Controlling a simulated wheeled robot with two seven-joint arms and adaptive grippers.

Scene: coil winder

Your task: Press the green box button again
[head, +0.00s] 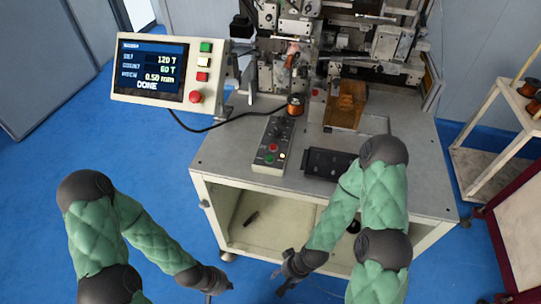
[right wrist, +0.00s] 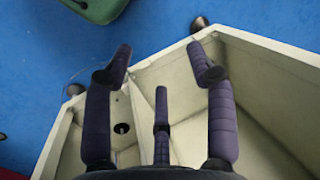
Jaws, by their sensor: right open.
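A grey control box (head: 275,143) lies on the machine table, with a cable running to the screen panel. Its green button (head: 269,159) is near the front end, below a red button (head: 273,147) and beside a pale yellow one (head: 282,156). My right gripper (head: 284,284) hangs low in front of the table, well below and apart from the box. In the right wrist view its fingers (right wrist: 161,62) are spread and empty over the table's open lower shelf. My left gripper (head: 212,292) is low at the bottom edge, partly cut off; its finger opening is unclear.
The screen panel (head: 151,72) reads DONE and has its own green, red and stop buttons. A black tray (head: 328,164), a copper spool (head: 295,105) and a wooden block (head: 346,104) are on the table. A shelf cart (head: 488,165) stands right. Blue floor is clear at left.

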